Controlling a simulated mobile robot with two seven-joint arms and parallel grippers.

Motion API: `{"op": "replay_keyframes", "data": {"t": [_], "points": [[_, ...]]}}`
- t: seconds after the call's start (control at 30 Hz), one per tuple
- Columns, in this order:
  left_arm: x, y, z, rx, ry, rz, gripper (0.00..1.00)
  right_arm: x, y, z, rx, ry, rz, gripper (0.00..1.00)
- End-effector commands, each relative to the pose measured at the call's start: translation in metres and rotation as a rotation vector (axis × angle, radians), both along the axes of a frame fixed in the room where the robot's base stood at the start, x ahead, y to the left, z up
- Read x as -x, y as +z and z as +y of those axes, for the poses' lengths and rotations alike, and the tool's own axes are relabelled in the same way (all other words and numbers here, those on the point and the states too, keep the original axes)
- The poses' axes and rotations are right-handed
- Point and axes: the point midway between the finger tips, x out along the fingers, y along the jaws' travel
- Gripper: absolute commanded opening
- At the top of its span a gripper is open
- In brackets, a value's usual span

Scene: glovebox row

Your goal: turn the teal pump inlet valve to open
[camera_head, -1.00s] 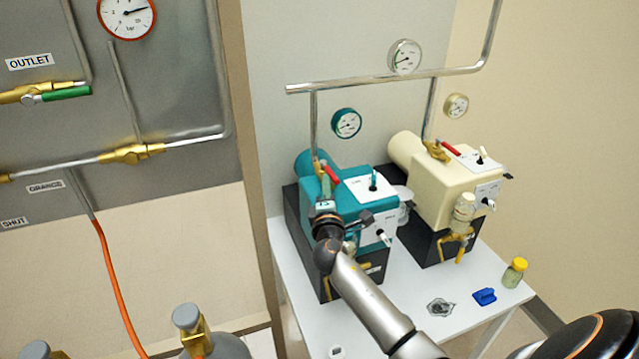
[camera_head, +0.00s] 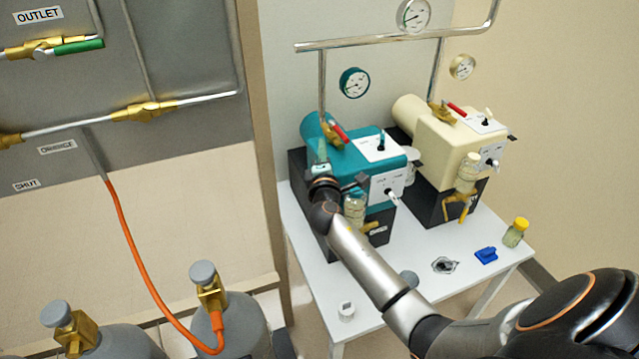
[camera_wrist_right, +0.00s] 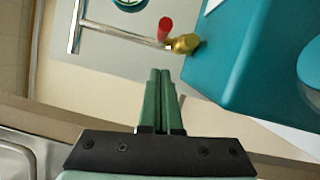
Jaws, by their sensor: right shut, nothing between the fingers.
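The teal pump (camera_head: 352,160) stands on the white table. Its inlet valve has a brass body (camera_head: 329,134) and a red handle (camera_head: 340,133) at the foot of a vertical pipe. The handle slants across the pipe line in the head view. In the wrist view the brass body (camera_wrist_right: 185,43) and red handle (camera_wrist_right: 164,28) lie beyond the fingertips. My right gripper (camera_head: 322,148) is close to the valve on its near left side. Its green fingers (camera_wrist_right: 160,72) are together and empty, apart from the handle in the wrist view. My left gripper is out of view.
A cream pump (camera_head: 435,140) with its own red-handled valve stands to the right. A pipe (camera_head: 385,40) runs above both pumps. A yellow-capped jar (camera_head: 516,232) and blue item (camera_head: 486,255) lie on the table (camera_head: 420,285). Gas cylinders (camera_head: 240,325) stand at lower left.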

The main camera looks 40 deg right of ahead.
Motion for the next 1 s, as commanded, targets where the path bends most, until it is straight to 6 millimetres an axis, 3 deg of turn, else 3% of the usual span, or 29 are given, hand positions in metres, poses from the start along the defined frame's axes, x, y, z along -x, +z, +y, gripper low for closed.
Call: {"op": "replay_keyframes", "data": {"t": [0.5, 0.7, 1.0], "points": [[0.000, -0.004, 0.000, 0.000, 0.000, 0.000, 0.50, 0.076, -0.006, 0.039, 0.000, 0.001, 0.002, 0.00], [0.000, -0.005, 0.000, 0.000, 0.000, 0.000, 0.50, 0.088, -0.006, 0.045, -0.001, 0.001, 0.001, 0.00], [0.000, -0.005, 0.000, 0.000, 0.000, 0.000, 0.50, 0.088, -0.006, 0.046, -0.001, 0.000, 0.001, 0.00]]}}
